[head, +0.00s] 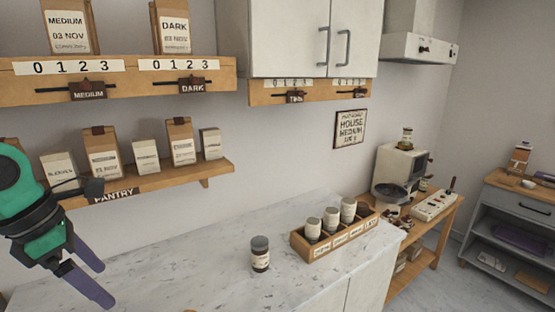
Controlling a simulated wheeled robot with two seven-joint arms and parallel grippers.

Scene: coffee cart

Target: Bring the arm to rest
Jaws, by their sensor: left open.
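My left gripper (98,279) hangs at the lower left of the head view, on a green and black arm. Its two purple fingers are apart and point down to the right, with nothing between them. It is in front of the marble counter's left part, below the pantry shelf. My right gripper is not in view.
The marble counter (200,270) carries a dark-lidded jar (260,254) and a wooden box (337,241) with several jars. The pantry shelf (170,180) holds several bags close to my left arm. An upper shelf (120,80) and white cabinet (290,35) are above. A coffee machine (402,170) stands right.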

